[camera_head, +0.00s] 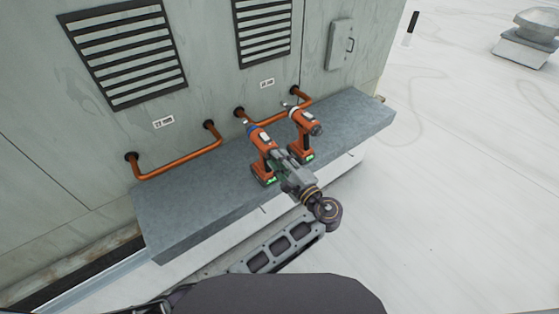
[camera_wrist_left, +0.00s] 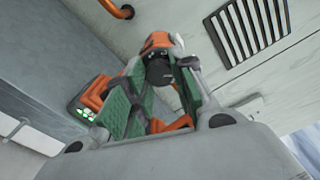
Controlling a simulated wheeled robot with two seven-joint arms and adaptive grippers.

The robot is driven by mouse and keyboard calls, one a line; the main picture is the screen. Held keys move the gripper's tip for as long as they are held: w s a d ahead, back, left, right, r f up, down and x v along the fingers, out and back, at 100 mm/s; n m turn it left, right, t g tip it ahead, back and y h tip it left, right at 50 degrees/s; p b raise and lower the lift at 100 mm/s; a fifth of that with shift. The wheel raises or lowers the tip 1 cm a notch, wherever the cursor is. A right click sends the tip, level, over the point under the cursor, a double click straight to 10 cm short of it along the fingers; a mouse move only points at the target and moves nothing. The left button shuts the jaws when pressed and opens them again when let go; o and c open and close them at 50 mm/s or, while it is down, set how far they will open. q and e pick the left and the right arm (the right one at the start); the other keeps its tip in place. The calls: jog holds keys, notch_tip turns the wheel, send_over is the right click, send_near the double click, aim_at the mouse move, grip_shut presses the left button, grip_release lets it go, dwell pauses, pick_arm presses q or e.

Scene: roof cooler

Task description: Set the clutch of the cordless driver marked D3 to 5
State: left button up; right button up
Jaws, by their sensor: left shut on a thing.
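Two orange and grey cordless drivers stand on the grey ledge (camera_head: 196,204). The left driver (camera_head: 262,143) has a blue ring at its nose and a base with green lights; the right driver (camera_head: 303,122) stands just beside it with a pale nose. No D3 mark or clutch number is legible on either. My left gripper (camera_head: 278,163) is shut on the left driver from the near side. In the left wrist view the green finger pads are either side of the orange driver body (camera_wrist_left: 158,42), which partly hides between them. My right gripper is not in view.
Orange pipes (camera_head: 180,165) run along the wall just behind the ledge. Louvred vents (camera_head: 125,52) and a small grey box (camera_head: 340,45) are on the wall. The ledge is bare to the left and right of the drivers. Open white roof lies to the right.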

pick_arm(q)
jog(key=shift+f+m, duration=0.15)
jog(key=shift+m, duration=4.35)
jog(key=shift+s, duration=0.1)
jog(key=o, duration=1.1)
jog(key=shift+n, duration=0.4)
